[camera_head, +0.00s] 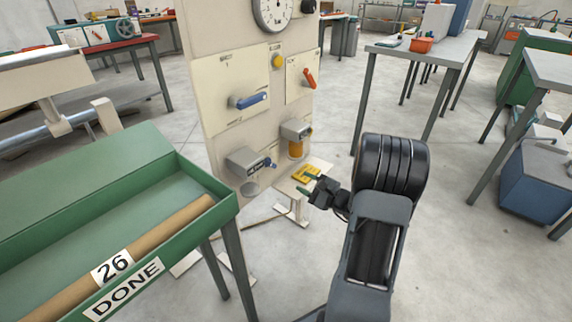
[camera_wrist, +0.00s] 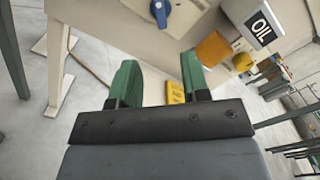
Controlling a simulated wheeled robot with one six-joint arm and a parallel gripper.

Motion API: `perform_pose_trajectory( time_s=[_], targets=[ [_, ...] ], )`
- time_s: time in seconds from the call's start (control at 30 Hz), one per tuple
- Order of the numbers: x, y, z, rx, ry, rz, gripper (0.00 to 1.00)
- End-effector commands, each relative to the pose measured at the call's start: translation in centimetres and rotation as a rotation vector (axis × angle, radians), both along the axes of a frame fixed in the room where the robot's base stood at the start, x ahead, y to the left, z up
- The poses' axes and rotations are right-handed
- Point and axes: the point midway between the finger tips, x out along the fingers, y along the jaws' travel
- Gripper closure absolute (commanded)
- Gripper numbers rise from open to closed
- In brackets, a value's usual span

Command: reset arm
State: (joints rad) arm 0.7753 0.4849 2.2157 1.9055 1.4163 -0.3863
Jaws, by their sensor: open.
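My gripper (camera_head: 310,192) is at the end of my dark arm, in front of the lower part of the beige panel. In the wrist view my gripper (camera_wrist: 160,82) shows two green fingers spread apart with nothing between them. A yellow block or tag (camera_head: 306,173) with dark markings lies on a small pale shelf just beyond the fingers. It also shows in the wrist view, partly hidden behind the right finger (camera_wrist: 175,93).
A green tray (camera_head: 221,188) marked DONE holds a brown tube (camera_head: 160,234) at left. Open floor (camera_head: 470,250) lies right.

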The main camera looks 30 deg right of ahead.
Motion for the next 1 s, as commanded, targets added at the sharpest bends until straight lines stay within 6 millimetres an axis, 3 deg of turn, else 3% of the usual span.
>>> perform_pose_trajectory(
  time_s=[0.17, 0.27, 0.37, 0.47, 0.6, 0.7, 0.83, 1.0],
  targets=[
    [0.0, 0.1, 0.2, -0.002, 0.001, 0.004, 0.57],
    [0.0, 1.3, 1.6, -0.022, 0.011, 0.049, 0.57],
    [-0.3, 4.5, 5.0, -0.084, 0.039, 0.17, 0.57],
    [-1.7, 9.6, 10.0, -0.206, 0.09, 0.37, 0.57],
    [-5.8, 16.3, 16.6, -0.473, 0.178, 0.682, 0.57],
    [-9.2, 19.1, 20.6, -0.702, 0.227, 0.867, 0.57],
    [-13.0, 20.4, 25.6, -1.031, 0.257, 1.044, 0.57],
    [-15.9, 19.8, 31.4, -1.438, 0.241, 1.157, 0.57]
  ],
)
